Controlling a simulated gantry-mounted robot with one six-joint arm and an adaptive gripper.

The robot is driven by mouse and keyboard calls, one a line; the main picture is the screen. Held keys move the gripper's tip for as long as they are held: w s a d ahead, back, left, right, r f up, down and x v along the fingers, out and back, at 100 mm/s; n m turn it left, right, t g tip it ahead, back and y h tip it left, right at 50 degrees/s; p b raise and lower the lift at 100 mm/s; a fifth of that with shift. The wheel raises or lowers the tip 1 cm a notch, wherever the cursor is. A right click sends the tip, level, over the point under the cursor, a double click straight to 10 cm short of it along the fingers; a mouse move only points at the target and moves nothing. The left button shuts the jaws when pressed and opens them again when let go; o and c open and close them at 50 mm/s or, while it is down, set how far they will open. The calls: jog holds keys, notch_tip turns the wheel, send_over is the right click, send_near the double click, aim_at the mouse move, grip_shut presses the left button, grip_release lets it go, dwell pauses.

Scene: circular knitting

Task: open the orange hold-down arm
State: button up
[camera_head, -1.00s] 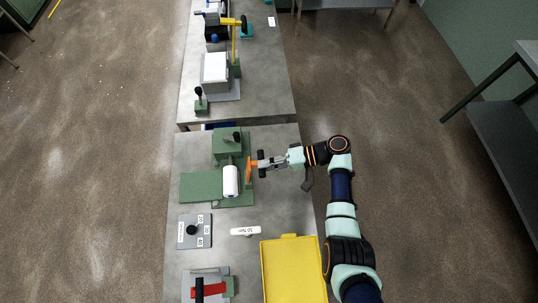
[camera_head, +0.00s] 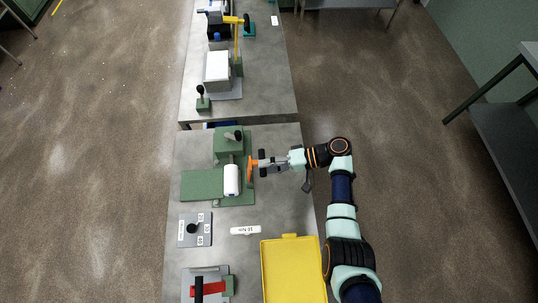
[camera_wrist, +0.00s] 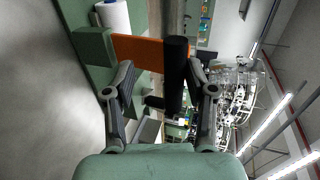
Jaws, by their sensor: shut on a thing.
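The orange hold-down arm (camera_head: 249,171) stands at the right side of the green machine (camera_head: 228,142), just right of the white roll (camera_head: 231,181). In the wrist view the orange arm (camera_wrist: 140,51) is a flat bar, with a black cylindrical handle (camera_wrist: 175,75) at its end. My gripper (camera_head: 268,162) comes in from the right at that handle. In the wrist view the fingers of my gripper (camera_wrist: 165,83) stand on both sides of the handle and hold it. The pivot of the orange arm is not clear.
A yellow tray (camera_head: 264,278) lies at the front right of the table. A white label (camera_head: 245,230) and a grey plate with a black knob (camera_head: 206,242) lie in front of the machine. A second table with other devices stands behind.

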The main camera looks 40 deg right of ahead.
jog(key=shift+s, duration=0.1)
jog(key=v, duration=1.2)
dwell(0.4)
